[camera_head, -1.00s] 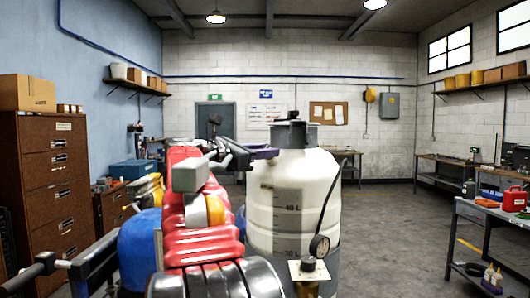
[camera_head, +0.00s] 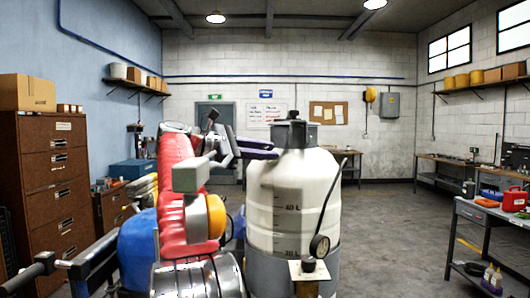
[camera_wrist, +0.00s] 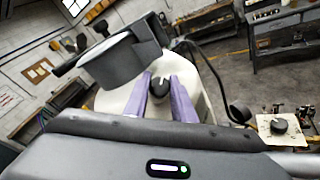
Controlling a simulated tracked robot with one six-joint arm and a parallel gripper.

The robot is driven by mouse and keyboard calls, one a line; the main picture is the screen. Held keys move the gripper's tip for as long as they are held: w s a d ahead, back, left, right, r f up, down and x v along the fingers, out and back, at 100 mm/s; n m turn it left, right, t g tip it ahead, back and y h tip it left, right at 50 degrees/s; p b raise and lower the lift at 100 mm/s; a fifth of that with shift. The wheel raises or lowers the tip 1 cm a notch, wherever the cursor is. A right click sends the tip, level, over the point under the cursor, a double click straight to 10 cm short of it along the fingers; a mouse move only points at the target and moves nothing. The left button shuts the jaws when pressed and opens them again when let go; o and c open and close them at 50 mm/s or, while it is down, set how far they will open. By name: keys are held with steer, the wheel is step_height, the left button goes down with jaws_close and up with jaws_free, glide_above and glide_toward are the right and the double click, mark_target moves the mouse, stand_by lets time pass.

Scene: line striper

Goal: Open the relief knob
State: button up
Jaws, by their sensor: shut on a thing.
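A white tank (camera_head: 292,200) with litre marks stands in front of me, its dark cap (camera_head: 291,133) on top. My gripper (camera_head: 276,149) reaches the tank's upper left shoulder with its purple fingers. In the wrist view, a small dark knob (camera_wrist: 160,86) with a pale pointer line sits on the tank's shoulder between the fingertips. I take it for the relief knob. My gripper is shut on it. In the head view this knob is hidden behind the fingers. The big dark cap also shows in the wrist view (camera_wrist: 118,62), close beside the fingers.
A gauge (camera_head: 319,245) hangs on a black hose right of the tank. Near it, a pale plate carries another dark knob (camera_head: 308,264), also in the wrist view (camera_wrist: 279,125). A workbench (camera_head: 490,218) stands at the right. The floor between tank and bench is clear.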

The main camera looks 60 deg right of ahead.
steer(key=shift+f+m+g+y, duration=0.1)
steer(key=shift+m+g+y, duration=0.3)
steer(key=shift+m+y, duration=0.75)
stand_by(0.5)
steer(key=o, duration=1)
steer(key=shift+h, duration=0.25)
